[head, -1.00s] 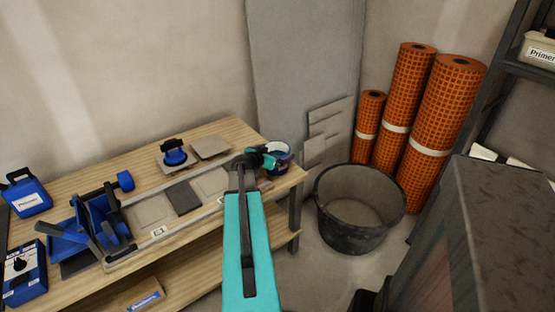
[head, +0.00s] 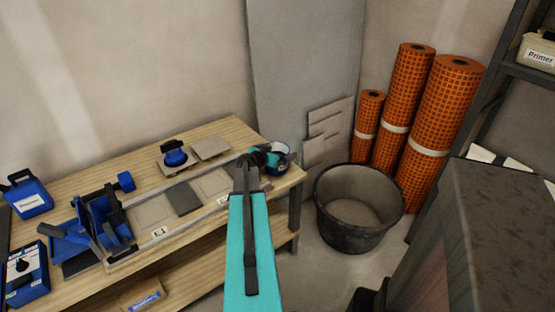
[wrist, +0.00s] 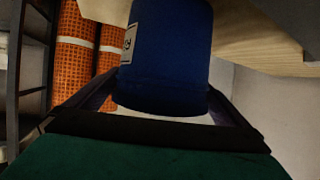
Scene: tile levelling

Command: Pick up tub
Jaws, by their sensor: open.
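The tub (wrist: 168,55) is blue with a white label on its left side in the wrist view, where it fills the upper middle. In the head view the tub (head: 284,152) is at the right end of the wooden workbench, partly hidden by my gripper (head: 268,157). My gripper is open, with one dark finger on each side of the tub's near end in the wrist view. I cannot tell whether either finger touches it.
A black bucket (head: 357,236) stands on the floor at right, near orange rolls (head: 437,115).

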